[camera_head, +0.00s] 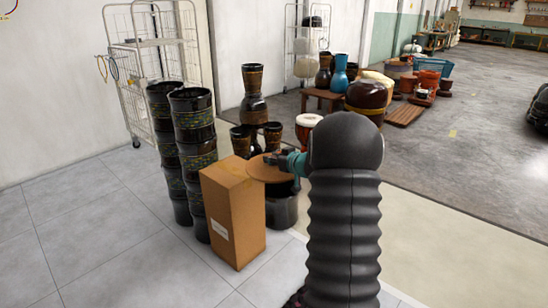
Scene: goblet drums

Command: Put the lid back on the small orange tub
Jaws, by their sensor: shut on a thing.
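A flat round brown-orange lid (266,174) is held roughly level by my gripper (275,159). The gripper is teal and dark, and is shut on the lid's upper middle. The lid is above or in front of a dark round vessel (281,211) behind the cardboard box; I cannot tell whether they touch. I cannot clearly pick out the small orange tub. Orange-red containers (429,80) stand far back on the right, small in view. My arm hides part of the middle.
A tall cardboard box (232,215) stands close by the lid, with stacked dark drums (194,155) to its left. More goblet drums (254,95) and a red-and-white drum (308,124) stand behind. A wire cage trolley (150,60) is at the wall. The front-left tiles are clear.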

